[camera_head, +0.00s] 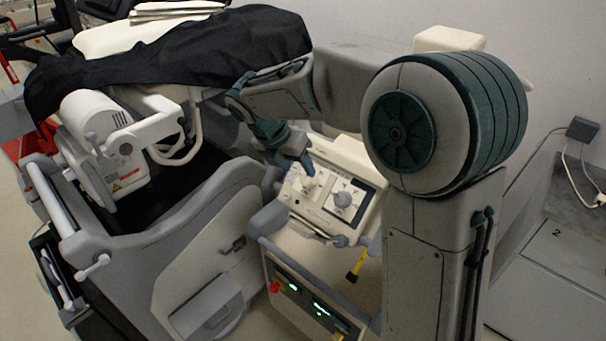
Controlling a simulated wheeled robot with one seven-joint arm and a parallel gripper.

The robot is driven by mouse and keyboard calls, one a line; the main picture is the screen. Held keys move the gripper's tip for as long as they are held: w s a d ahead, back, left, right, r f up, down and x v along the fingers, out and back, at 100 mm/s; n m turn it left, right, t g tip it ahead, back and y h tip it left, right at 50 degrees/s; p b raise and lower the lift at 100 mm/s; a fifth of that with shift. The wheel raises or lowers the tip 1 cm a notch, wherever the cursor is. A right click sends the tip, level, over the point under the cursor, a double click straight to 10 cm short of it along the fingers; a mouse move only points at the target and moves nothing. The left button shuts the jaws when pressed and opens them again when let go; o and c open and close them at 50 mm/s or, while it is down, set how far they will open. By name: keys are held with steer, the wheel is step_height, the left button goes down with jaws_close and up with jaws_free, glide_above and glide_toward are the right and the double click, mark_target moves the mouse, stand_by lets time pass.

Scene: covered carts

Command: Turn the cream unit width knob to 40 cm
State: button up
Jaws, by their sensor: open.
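The cream unit (372,172) sits on top of a grey cart in the middle of the view, its sloped control panel facing up and forward. A round grey knob (343,199) stands on a pale dial plate at the right of the panel. The lettering and scale are too small to read, so I cannot tell which knob is width or its setting. My gripper (303,170) is open, reaching down from the upper left over the panel's left part. It hides some of the panel there. I cannot tell whether its fingers touch or surround another knob.
A wall outlet box (583,128) is at the right.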

mark_target(305, 179)
steer(key=x, duration=0.5)
steer(key=c, duration=1)
